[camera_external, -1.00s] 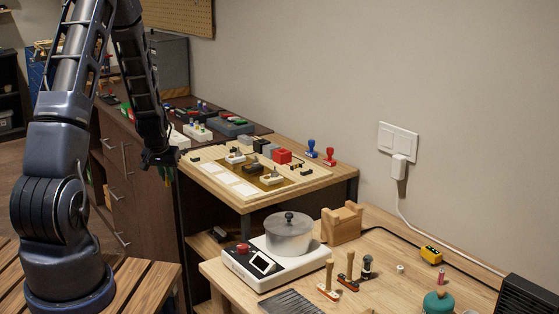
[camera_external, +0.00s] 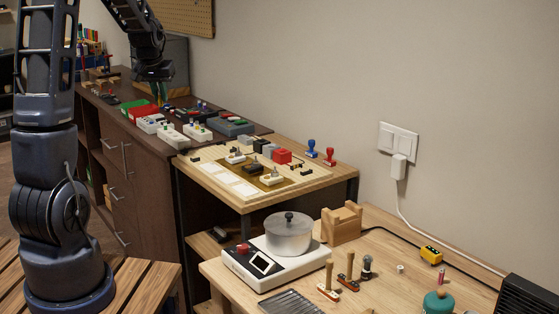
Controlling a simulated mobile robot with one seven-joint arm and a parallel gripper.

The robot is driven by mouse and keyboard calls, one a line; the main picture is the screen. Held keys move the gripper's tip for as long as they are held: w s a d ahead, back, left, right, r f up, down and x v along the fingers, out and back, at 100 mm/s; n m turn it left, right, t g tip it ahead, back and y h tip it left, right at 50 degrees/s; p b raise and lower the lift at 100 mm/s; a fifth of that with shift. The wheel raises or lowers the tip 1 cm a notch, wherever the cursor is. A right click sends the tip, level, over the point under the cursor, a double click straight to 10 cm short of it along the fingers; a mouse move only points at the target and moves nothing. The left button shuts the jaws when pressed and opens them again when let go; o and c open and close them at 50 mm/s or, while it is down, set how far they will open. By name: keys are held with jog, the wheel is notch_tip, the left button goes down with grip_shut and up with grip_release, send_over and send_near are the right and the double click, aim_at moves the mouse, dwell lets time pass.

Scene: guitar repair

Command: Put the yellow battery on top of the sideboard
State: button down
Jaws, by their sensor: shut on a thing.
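The sideboard (camera_external: 146,190) is the long dark brown cabinet at the left, running away along the wall. My gripper (camera_external: 158,95) is over its top, towards the far part, pointing down. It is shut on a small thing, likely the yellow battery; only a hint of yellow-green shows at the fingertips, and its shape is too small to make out. I cannot tell whether the held thing touches the sideboard top. A yellow and black block (camera_external: 431,255) lies on the front workbench at the right.
Green and red trays (camera_external: 140,107), white boxes (camera_external: 170,136) and a grey case (camera_external: 230,126) crowd the sideboard top near my gripper. A dark box (camera_external: 178,62) stands behind it. A wooden stand (camera_external: 318,184) and a scale with a pot (camera_external: 288,236) are nearer.

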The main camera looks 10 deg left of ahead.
notch_tip(320, 180, up, 4)
jog(key=shift+r, duration=0.2)
jog(key=w+a+m, duration=0.1)
jog(key=w+a, duration=0.3)
jog(key=w, duration=0.4)
jog(key=w+a+m+h, duration=0.1)
jog(key=w+a, duration=0.4)
jog(key=w, duration=0.3)
jog(key=w+a+m, duration=0.1)
jog(key=w+a, duration=0.3)
jog(key=w, duration=0.4)
notch_tip(320, 180, down, 25)
jog(key=shift+a+f, duration=0.1)
jog(key=shift+f, duration=0.05)
jog(key=shift+f, duration=0.1)
jog(key=c, duration=1.5)
grip_release()
jog(key=shift+o, duration=0.2)
